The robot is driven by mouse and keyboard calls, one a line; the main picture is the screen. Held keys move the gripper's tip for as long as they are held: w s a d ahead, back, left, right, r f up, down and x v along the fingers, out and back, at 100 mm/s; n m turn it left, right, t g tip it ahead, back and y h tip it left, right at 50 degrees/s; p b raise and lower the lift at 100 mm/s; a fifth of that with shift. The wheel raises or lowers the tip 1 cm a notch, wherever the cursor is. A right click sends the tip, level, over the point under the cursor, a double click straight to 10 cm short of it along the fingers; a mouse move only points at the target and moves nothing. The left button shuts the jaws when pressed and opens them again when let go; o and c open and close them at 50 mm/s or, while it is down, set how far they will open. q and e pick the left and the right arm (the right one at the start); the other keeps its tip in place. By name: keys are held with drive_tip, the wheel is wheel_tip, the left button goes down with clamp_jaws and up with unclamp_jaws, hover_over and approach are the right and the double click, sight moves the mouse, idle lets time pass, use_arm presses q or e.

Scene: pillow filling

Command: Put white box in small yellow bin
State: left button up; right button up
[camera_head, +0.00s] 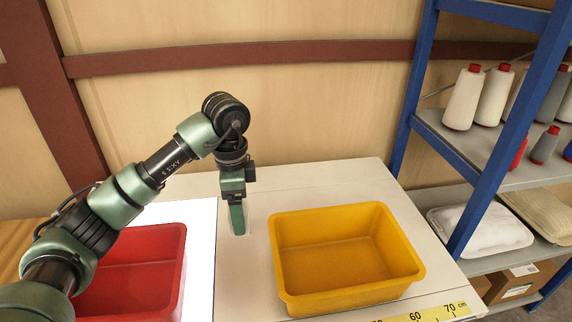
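The yellow bin (344,292) stands on the pale table, right of the middle, and looks empty. My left gripper (237,222) points down just left of the bin, close to the table top and outside the bin. Its fingers are seen edge-on, so I cannot tell whether they are open or shut. I cannot make out a white box; anything white held between or behind the fingers would be hard to tell from the pale table. My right gripper is not in view.
A red bin (150,310) sits at the left on a bright white surface (203,240), partly behind my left arm. A blue-framed shelf (478,160) with thread cones (463,98) and pillows (487,230) stands at the right. A yellow ruler (432,313) runs along the table's front edge.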

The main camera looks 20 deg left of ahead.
use_arm(q)
drive_tip(key=m, duration=0.2)
drive_tip(key=s+m, duration=0.1)
drive_tip(key=m, duration=0.1)
drive_tip(key=d+m, duration=0.1)
drive_tip(key=m, duration=0.1)
drive_tip(key=shift+s+f, duration=0.15)
drive_tip(key=m, duration=0.3)
drive_tip(key=shift+s+d+f, duration=0.1)
drive_tip(key=shift+s+d, duration=0.05)
drive_tip(key=shift+s, duration=0.15)
drive_tip(key=m, duration=0.3)
drive_tip(key=s+m, duration=0.1)
drive_tip(key=m, duration=0.1)
drive_tip(key=shift+d+f, duration=0.15)
drive_tip(key=shift+d, duration=0.2)
drive_tip(key=s+d+f+n, duration=0.1)
drive_tip(key=s+n, duration=0.5)
drive_tip(key=n, duration=0.7)
drive_tip(key=s+d+f+n, duration=0.1)
drive_tip(key=s+d+n, duration=0.3)
drive_tip(key=n, duration=0.9)
drive_tip(key=s, duration=0.2)
drive_tip(key=shift+s+f+n, duration=0.35)
drive_tip(key=shift+n, duration=0.05)
